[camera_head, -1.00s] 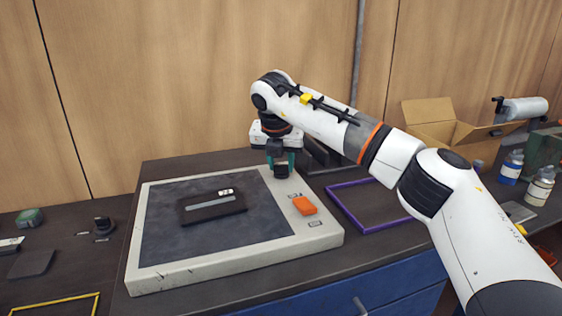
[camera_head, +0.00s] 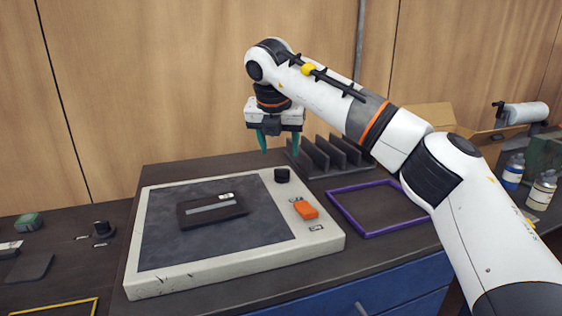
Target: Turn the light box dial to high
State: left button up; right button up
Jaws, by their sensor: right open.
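The light box (camera_head: 318,243) is a pale flat box with a dark panel, standing on the workbench. Its black dial (camera_head: 282,175) sits at the back of the right-hand border. An orange switch (camera_head: 306,210) lies nearer the front on the same border. Small labels beside the controls are too small to read. My right gripper (camera_head: 279,143) is above and slightly behind the dial, pointing down. Its teal fingers are apart and empty, clear of the dial. My left gripper is not in view.
A dark object with a grey strip (camera_head: 212,208) lies on the panel. A dark slotted rack (camera_head: 330,160) stands behind the box at right. A purple frame (camera_head: 372,232) lies right of the box, a yellow frame (camera_head: 60,305) at front left. A cardboard box (camera_head: 425,117) and bottles stand farther right.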

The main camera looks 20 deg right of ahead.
jog(key=v, duration=0.5)
jog(key=shift+r, duration=0.1)
